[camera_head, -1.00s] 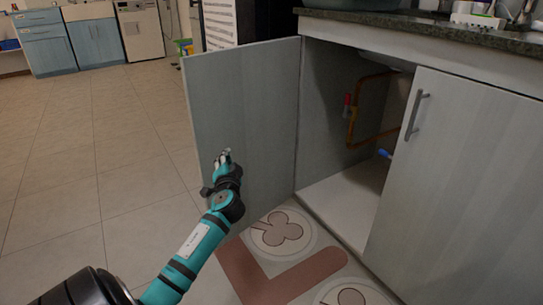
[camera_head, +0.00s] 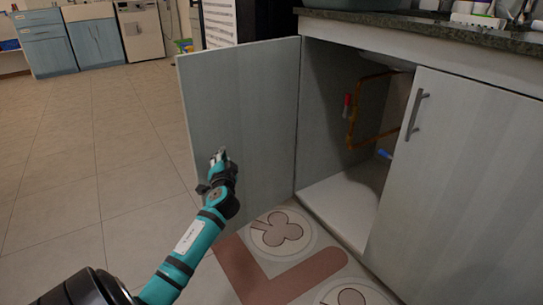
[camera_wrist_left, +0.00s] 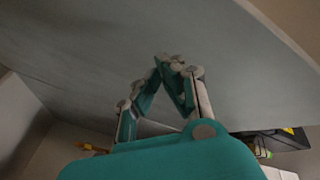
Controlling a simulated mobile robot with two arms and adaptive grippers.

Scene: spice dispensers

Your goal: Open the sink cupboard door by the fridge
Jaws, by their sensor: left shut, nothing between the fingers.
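The left sink cupboard door (camera_head: 245,110) stands wide open, swung out to the left, its inner face toward me. My left gripper (camera_head: 219,156) is shut and empty against or very close to that inner face; I cannot tell whether it touches. In the left wrist view the shut fingers (camera_wrist_left: 172,62) point at the grey door panel (camera_wrist_left: 90,50), which fills most of the picture. The cupboard interior (camera_head: 340,190) shows a white floor and copper pipes. The right cupboard door (camera_head: 460,190) is closed, with a vertical bar handle (camera_head: 417,114). My right gripper is not in view.
A mat (camera_head: 270,275) with a reddish border and clover shapes lies before the cupboard. A dark worktop (camera_head: 430,30) runs above. A dark appliance with a paper sheet (camera_head: 219,24) stands behind the open door. The tiled floor (camera_head: 90,150) at left is clear.

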